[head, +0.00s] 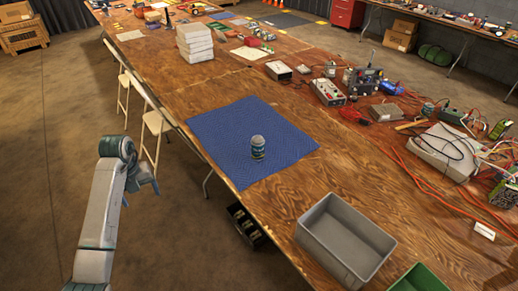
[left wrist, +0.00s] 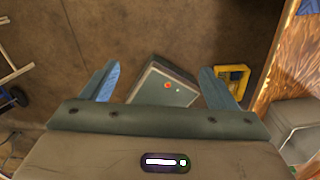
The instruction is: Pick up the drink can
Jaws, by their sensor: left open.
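The drink can (head: 257,147) stands upright on a blue mat (head: 225,127) on the long wooden table in the head view. It is dark blue-green with a pale top. My left gripper (head: 145,178) is off the table's left side, well apart from the can. In the left wrist view its two blue fingers (left wrist: 158,88) are spread with nothing held between them. The can does not show in the left wrist view. My right gripper is not in view.
A grey bin (head: 335,215) and a green bin (head: 418,278) stand on the table's near end. Cables and instruments crowd its right side (head: 400,165). White boxes (head: 194,42) are stacked farther back. The mat around the can is clear.

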